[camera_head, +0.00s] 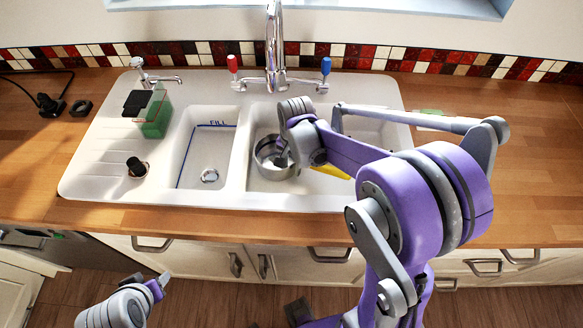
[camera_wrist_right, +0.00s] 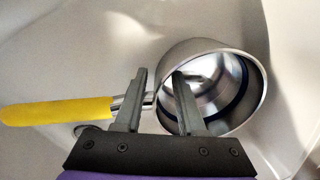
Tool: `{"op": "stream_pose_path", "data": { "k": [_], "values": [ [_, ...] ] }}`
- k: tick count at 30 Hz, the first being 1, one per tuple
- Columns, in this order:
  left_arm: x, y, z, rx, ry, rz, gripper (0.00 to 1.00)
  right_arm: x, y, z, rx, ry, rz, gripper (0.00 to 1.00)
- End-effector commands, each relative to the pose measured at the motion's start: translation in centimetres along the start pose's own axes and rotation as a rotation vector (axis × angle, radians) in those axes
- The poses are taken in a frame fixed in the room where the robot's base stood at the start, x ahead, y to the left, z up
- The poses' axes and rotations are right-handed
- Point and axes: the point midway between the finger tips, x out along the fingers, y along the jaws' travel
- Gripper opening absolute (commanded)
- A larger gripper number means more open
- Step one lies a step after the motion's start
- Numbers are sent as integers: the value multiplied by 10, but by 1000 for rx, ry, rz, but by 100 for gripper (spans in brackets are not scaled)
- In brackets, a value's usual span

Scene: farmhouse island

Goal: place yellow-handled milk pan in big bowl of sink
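The milk pan (camera_head: 262,160) is a steel pan inside the big bowl (camera_head: 258,187) of the white sink, near its left side. Its yellow handle (camera_head: 333,171) points right, partly hidden by my right arm. My right gripper (camera_head: 285,153) is at the pan's rim. In the right wrist view the fingers (camera_wrist_right: 159,76) are apart, one outside the pan (camera_wrist_right: 240,75) by the handle (camera_wrist_right: 58,111) and one over its inside; the wall lies between them without clear contact. My left gripper (camera_head: 161,284) is low at left, away from the sink; its opening is unclear.
The smaller bowl (camera_head: 205,160), with a FILL line, is left of the big bowl. The faucet (camera_head: 274,50) with red and blue handles stands behind.

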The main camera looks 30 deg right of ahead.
Motion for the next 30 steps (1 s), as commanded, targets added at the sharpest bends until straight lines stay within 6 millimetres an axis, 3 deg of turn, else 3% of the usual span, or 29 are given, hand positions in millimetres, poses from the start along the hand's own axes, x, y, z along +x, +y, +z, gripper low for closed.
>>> {"op": "stream_pose_path", "data": {
  "k": [9,15,30],
  "values": [
    [-7,0,-8,0,6,0,50,-70,0,0,0,0,-1,39],
    [-9,0,-10,0,8,0,50,-97,0,0,1,0,0,39],
    [-10,0,-10,0,9,0,50,-103,0,0,0,0,0,39]
  ]
}}
